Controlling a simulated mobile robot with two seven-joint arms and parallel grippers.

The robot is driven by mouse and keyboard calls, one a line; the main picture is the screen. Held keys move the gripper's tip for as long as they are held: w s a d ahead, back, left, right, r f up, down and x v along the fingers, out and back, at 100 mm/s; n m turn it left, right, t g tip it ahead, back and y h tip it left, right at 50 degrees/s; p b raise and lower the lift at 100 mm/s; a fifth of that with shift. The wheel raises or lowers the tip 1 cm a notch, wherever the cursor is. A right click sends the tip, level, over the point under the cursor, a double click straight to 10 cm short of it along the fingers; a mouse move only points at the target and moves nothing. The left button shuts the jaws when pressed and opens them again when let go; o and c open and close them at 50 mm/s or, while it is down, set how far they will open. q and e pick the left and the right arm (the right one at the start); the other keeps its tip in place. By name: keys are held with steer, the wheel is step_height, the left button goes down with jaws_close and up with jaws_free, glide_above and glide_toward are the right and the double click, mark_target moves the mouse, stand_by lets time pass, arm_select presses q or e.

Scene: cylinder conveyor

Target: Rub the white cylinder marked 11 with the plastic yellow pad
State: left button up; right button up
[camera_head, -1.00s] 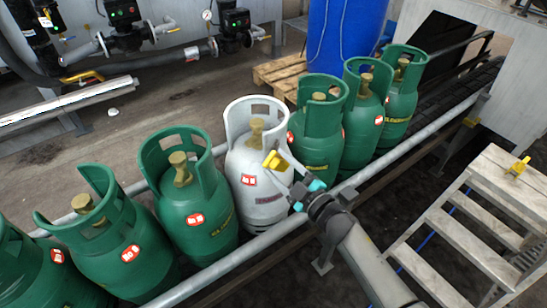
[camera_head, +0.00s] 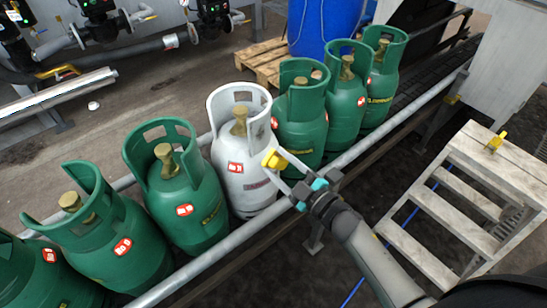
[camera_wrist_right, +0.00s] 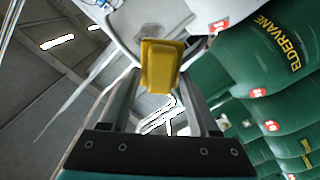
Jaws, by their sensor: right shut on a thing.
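The white cylinder (camera_head: 246,178) stands upright on the conveyor among green ones, with a red and white label on its front; I cannot read the number for certain. My right gripper (camera_head: 283,164) is shut on the yellow pad (camera_head: 275,158), which shows at the fingertips just right of the white cylinder. In the right wrist view the pad (camera_wrist_right: 161,66) sits between the two fingers, with the white cylinder (camera_wrist_right: 150,18) behind it. I cannot tell whether the pad touches the cylinder. My left gripper is not in view.
Green cylinders (camera_head: 190,205) stand on both sides of the white one. A grey rail (camera_head: 345,160) runs along the conveyor's front. Wooden steps (camera_head: 455,185) stand at the right, with another yellow object (camera_head: 494,143) on top. A blue barrel (camera_head: 322,30) stands behind.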

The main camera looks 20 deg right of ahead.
steer(key=shift+s, duration=0.2)
stand_by(0.4)
steer(key=b+x, duration=0.1)
steer(key=x, duration=0.6)
steer(key=shift+b+x, duration=0.35)
steer(key=shift+x, duration=0.55)
stand_by(0.9)
